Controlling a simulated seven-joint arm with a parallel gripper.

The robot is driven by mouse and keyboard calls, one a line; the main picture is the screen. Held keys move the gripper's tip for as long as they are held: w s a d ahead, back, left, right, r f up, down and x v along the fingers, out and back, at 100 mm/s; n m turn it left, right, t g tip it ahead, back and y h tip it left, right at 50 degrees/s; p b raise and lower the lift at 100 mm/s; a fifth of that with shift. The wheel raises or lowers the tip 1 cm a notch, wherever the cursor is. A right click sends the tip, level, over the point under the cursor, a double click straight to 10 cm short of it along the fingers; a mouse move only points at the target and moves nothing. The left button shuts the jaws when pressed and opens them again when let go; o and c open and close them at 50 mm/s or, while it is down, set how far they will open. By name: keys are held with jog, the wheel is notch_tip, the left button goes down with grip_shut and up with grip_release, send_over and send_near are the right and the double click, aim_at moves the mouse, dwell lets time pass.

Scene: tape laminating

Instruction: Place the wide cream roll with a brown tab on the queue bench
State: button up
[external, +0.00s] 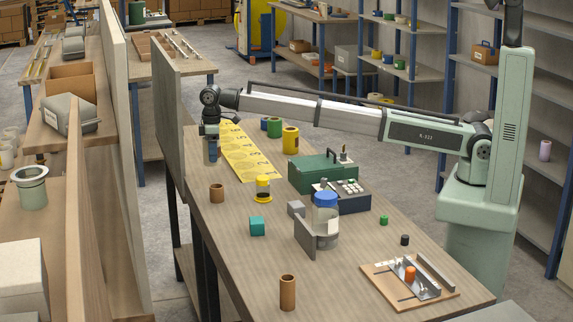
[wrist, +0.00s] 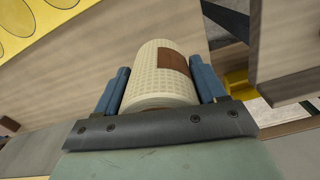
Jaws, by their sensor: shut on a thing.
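The wide cream roll (wrist: 150,85) has a dimpled surface and a brown tab (wrist: 174,61) on its upper right side. It lies between the two blue fingers of my gripper (wrist: 160,66), which is shut on it. In the external view my gripper (external: 212,150) hangs at the far left end of the long wooden bench (external: 240,228), beside the yellow strip with circles (external: 247,152). I cannot make out the roll in the external view. Whether it touches a surface cannot be told.
A tall grey panel (external: 167,110) stands close to the left of my gripper. A yellow roll (external: 290,140), a green case (external: 318,172), a blue-lidded jar (external: 326,220) and a brown cylinder (external: 217,193) stand on the bench. The bench's near left part has free room.

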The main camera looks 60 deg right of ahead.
jog(key=shift+f, duration=3.55)
jog(key=shift+f, duration=0.15)
jog(key=o, duration=1.1)
notch_tip(320, 180, up, 12)
jog(key=shift+r, duration=0.15)
